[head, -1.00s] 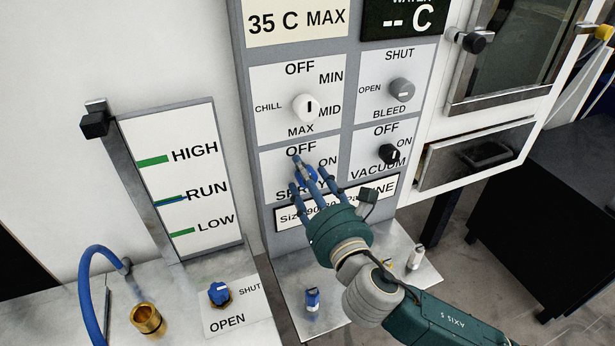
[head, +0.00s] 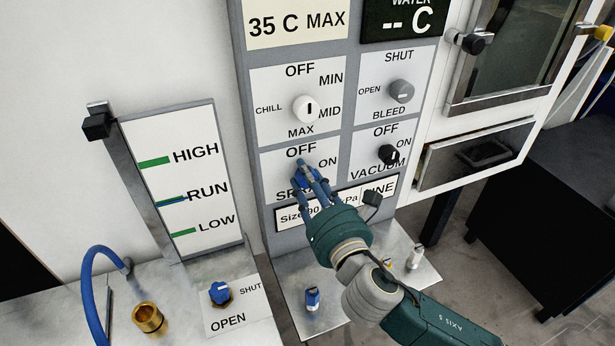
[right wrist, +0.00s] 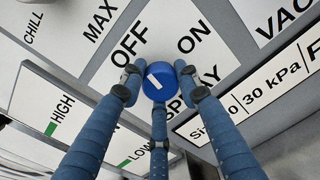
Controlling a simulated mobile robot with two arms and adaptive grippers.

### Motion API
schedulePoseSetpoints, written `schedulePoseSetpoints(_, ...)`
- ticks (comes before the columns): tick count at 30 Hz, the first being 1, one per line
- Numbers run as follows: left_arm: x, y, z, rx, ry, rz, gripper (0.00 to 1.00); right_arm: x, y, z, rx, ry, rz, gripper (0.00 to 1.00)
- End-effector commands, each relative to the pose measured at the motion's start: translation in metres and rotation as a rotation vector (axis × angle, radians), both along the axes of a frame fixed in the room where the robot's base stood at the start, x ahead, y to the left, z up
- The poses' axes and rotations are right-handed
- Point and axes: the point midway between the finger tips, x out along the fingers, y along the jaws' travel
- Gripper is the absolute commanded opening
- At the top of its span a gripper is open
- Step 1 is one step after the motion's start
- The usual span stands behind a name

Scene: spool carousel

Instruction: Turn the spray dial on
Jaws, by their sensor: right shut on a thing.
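The blue spray dial (head: 299,183) is on the lower left panel between the OFF and ON labels. It is mostly covered by my right gripper (head: 309,176) in the head view. In the right wrist view the dial (right wrist: 159,82) shows face on, and its white mark points up and left toward OFF. The three blue fingers of my right gripper (right wrist: 158,88) are closed around the dial from left, right and below. My left gripper is not in view.
A white chill knob (head: 306,109) is above, a grey bleed knob (head: 401,91) upper right, and a black vacuum knob (head: 389,154) to the right. A metal shelf (head: 345,312) with small fittings lies below. A lever gauge (head: 190,180) stands at left.

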Motion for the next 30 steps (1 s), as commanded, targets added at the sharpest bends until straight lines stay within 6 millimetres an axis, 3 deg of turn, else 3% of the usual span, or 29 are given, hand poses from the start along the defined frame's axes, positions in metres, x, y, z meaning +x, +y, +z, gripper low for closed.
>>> schedulePoseSetpoints(30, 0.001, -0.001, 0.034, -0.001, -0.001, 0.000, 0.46, -0.001, 0.001, -0.002, 0.882, 0.375, -0.002, 0.06)
